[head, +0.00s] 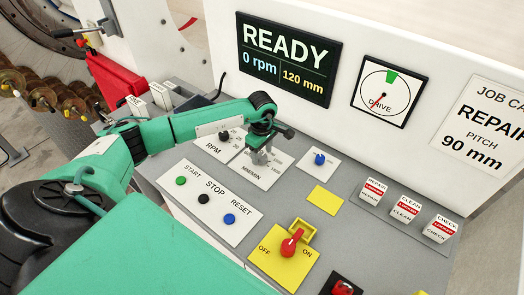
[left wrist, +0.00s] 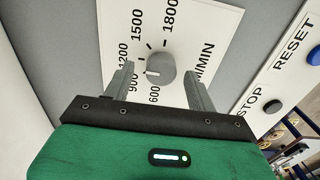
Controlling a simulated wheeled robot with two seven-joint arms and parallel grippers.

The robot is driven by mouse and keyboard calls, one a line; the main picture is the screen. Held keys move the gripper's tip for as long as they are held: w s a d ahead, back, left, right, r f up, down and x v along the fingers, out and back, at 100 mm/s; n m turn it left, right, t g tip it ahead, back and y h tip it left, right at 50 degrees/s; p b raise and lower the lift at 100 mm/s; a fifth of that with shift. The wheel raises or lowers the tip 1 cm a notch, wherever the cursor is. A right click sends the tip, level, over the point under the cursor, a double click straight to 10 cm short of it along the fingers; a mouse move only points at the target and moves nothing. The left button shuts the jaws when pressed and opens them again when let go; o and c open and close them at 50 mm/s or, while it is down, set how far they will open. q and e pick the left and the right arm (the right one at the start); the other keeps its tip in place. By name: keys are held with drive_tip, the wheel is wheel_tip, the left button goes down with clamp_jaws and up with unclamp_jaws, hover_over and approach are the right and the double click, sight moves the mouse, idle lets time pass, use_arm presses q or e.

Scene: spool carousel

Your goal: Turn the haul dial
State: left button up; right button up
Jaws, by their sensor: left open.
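The haul dial (left wrist: 160,70) is a small grey knob on a white plate marked MM/MIN, with numbers from 600 to 1800 around it. Its pale mark appears to point toward 900. My left gripper (left wrist: 160,82) is open, with one finger on each side of the knob. Small gaps seem to show between fingers and knob; contact is unclear. In the head view my left gripper (head: 259,156) points down over the MM/MIN plate (head: 262,177) and hides the knob. My right gripper is out of view.
The RPM dial (head: 224,136) is close by on the left. Green START (head: 181,181), black STOP (head: 204,199) and blue RESET (head: 229,218) buttons sit in front. A blue knob (head: 320,159) and red OFF/ON switch (head: 291,242) are to the right. The screen (head: 288,57) reads READY, 0 rpm, 120 mm.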

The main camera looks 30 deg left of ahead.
use_arm(q)
drive_tip(key=shift+s+f, duration=0.1)
drive_tip(key=shift+f, duration=0.8)
drive_tip(key=shift+c, duration=0.3)
drive_tip(key=c, duration=0.9)
drive_tip(key=shift+f+n+b, duration=0.15)
drive_tip(key=shift+n+b, duration=0.4)
drive_tip(key=shift+n, duration=0.05)
drive_tip(key=shift+n+b, duration=1.1)
drive_tip(key=shift+b, duration=0.1)
drive_tip(key=shift+n+b, duration=1.05)
drive_tip(key=shift+n, duration=0.15)
drive_tip(key=shift+n+b, duration=1.05)
drive_tip(key=shift+n, duration=0.45)
drive_tip(key=shift+r, duration=0.2)
